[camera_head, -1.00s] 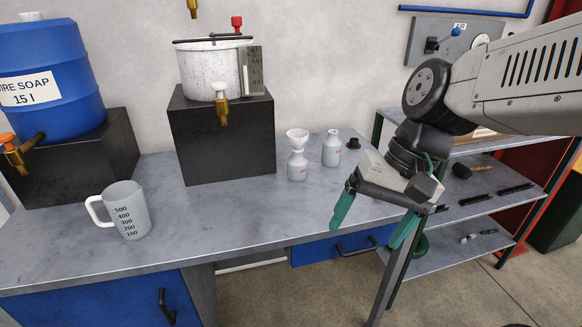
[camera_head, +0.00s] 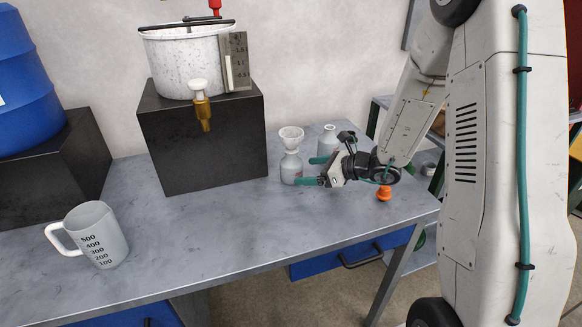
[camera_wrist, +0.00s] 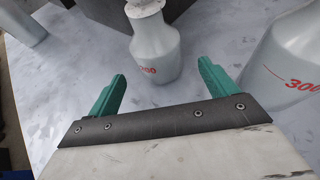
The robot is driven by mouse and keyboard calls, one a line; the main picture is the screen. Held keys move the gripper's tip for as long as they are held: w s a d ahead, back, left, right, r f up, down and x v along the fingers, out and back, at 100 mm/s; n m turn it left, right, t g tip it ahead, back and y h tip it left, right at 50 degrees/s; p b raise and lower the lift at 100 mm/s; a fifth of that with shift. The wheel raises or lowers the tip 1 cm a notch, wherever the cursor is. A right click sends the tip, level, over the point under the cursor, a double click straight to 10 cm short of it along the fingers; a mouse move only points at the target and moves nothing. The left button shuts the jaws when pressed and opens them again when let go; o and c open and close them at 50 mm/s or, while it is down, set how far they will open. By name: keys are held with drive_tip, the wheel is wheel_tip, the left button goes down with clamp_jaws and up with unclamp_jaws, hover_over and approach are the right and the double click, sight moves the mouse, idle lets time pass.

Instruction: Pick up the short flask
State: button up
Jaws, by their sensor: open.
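Two white flasks stand upright near the wall. The right flask (camera_head: 327,142) stands farther back, partly hidden by my gripper. Which is the short one is hard to tell; the left flask's body looks slightly shorter. My gripper (camera_head: 311,171) is open, low above the table, pointing left, fingertips close to the left flask. In the wrist view this flask (camera_wrist: 156,50) stands just beyond and between the green fingertips, with nothing gripped. The other flask (camera_wrist: 290,62) stands outside the right finger.
A black block (camera_head: 205,145) bearing a white pot with a brass tap stands left of the flasks. A measuring jug (camera_head: 96,236) stands at the front left. A small orange object (camera_head: 384,192) is below my wrist. The table's front middle (camera_head: 230,225) is clear.

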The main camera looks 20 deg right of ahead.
sight(300, 171)
drive_tip(key=shift+w+a+f, duration=0.2)
drive_tip(key=shift+w+a, duration=0.1)
drive_tip(key=shift+a, duration=0.25)
drive_tip(key=shift+w+a+f, duration=0.15)
drive_tip(key=shift+w+a, duration=0.15)
drive_tip(key=shift+a, duration=0.2)
drive_tip(key=shift+w+a+f, duration=0.2)
drive_tip(key=shift+w, duration=0.3)
drive_tip(key=x, duration=0.4)
drive_tip(key=c, duration=1.1)
